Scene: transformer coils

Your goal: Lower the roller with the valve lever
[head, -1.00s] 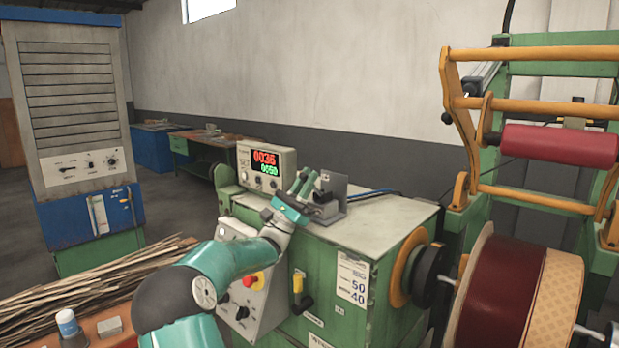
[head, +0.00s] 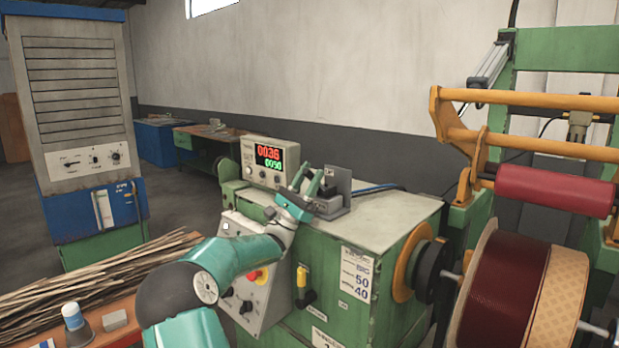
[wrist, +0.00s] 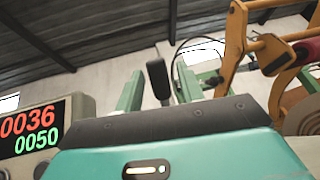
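The red roller (head: 555,190) hangs in a yellow swing frame (head: 462,140) on the right, just above the dark red wound coil (head: 505,285). The valve (head: 328,206) sits by a grey bracket on top of the green machine. Its black-knobbed lever (wrist: 158,80) stands between my fingers in the wrist view; in the head view my fingers hide it. My gripper (head: 308,186) is at the valve with its two green fingers (wrist: 160,92) apart, one on each side of the lever.
The counter box (head: 268,160) reading 0036 and 0050 stands left of my gripper. A yellow-handled switch (head: 303,288) and a control panel are on the machine's front. Wooden strips (head: 90,280) lie on a bench at left. The machine's top right of the valve is mostly clear.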

